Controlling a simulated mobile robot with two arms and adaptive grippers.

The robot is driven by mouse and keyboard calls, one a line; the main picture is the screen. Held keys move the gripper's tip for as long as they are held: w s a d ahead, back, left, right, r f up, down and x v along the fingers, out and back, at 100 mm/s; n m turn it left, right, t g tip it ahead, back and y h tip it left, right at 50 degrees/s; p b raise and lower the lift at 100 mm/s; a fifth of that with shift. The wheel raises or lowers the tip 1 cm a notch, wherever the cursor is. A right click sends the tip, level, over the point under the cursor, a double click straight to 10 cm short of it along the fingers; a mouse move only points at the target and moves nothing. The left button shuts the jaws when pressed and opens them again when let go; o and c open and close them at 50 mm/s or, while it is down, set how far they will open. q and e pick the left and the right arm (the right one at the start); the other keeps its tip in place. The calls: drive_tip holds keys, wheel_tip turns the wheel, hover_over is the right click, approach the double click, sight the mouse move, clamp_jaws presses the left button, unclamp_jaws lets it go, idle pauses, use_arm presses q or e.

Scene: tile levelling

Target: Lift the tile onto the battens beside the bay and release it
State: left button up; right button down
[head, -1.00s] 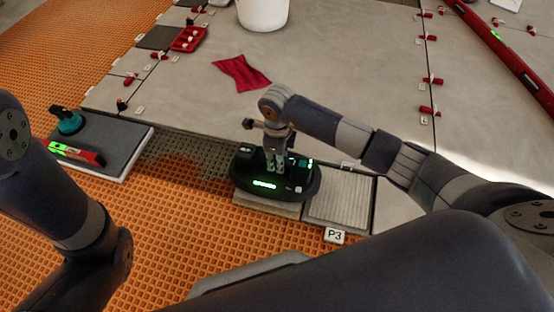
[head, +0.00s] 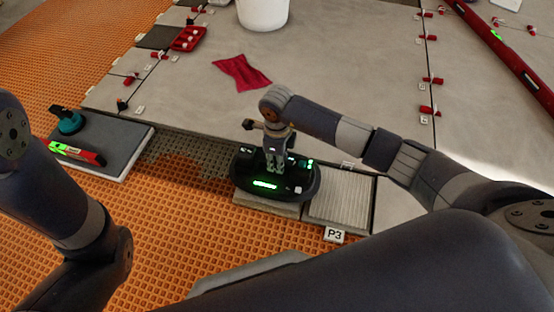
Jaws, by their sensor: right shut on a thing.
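My right gripper (head: 273,165) is shut on the handle of a black oval lifting device (head: 246,190) with green lights. The device sits on a pale tile (head: 268,208), of which only the front edge shows below it. I cannot tell whether the tile touches the surface beneath. A ribbed grey panel (head: 340,198) lies right of the tile, by a tag marked P3 (head: 334,235). I cannot tell whether it is the battens. An open bay (head: 185,165) with patchy grey bedding lies left of the device. My left arm is at the left edge; its gripper is out of view.
A dark slab (head: 112,142) at the left carries a teal-handled tool (head: 68,122) and a red level (head: 77,153). Laid tiles (head: 345,70) hold a red cloth (head: 242,72), a white bucket (head: 263,12) and red clips. Orange mat (head: 165,225) fills the front left.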

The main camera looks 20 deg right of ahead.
drive_tip(key=shift+w+f, duration=0.15)
drive_tip(key=shift+f, duration=0.25)
idle(0.9)
drive_tip(key=c, duration=1.4)
unclamp_jaws()
drive_tip(key=shift+s+f, duration=0.2)
wheel_tip(320, 180, up, 12)
drive_tip(key=shift+w+r, duration=0.1)
drive_tip(key=shift+r, duration=0.1)
